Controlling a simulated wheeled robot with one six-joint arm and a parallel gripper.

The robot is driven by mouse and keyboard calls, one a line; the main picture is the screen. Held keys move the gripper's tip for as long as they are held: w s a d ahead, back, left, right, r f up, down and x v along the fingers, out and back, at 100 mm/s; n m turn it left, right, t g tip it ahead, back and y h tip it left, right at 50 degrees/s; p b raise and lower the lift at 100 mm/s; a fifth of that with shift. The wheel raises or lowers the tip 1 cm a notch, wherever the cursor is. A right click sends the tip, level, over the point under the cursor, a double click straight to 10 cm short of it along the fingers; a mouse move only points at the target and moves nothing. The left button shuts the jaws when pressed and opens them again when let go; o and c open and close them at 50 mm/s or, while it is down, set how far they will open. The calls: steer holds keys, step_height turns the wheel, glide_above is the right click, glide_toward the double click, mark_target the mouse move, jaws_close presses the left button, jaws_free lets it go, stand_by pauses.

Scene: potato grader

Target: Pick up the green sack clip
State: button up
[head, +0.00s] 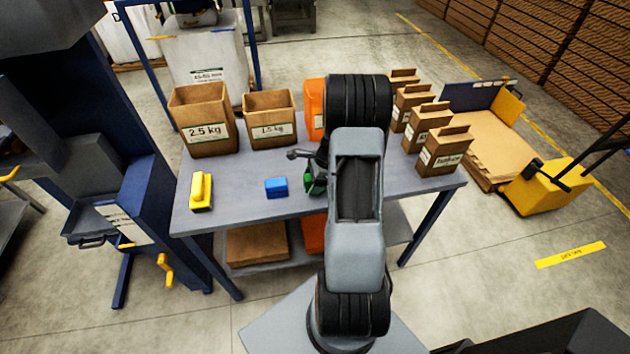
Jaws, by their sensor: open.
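The green sack clip (309,184) lies on the grey table near its front edge, to the right of the blue block. My arm hides part of it. My gripper (314,170) is open, close to the green clip at the left side of my arm. Most of the gripper is hidden behind the arm, so I cannot tell whether it touches the clip or whether its fingers are around it.
On the grey table (245,198) are a blue block (276,187) and a yellow block (201,191). Brown 2.5 kg (204,120) and 1.5 kg (270,118) boxes and an orange box (314,108) stand behind. Several labelled cartons (442,155) line the right side.

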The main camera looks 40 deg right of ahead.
steer(key=c, duration=1)
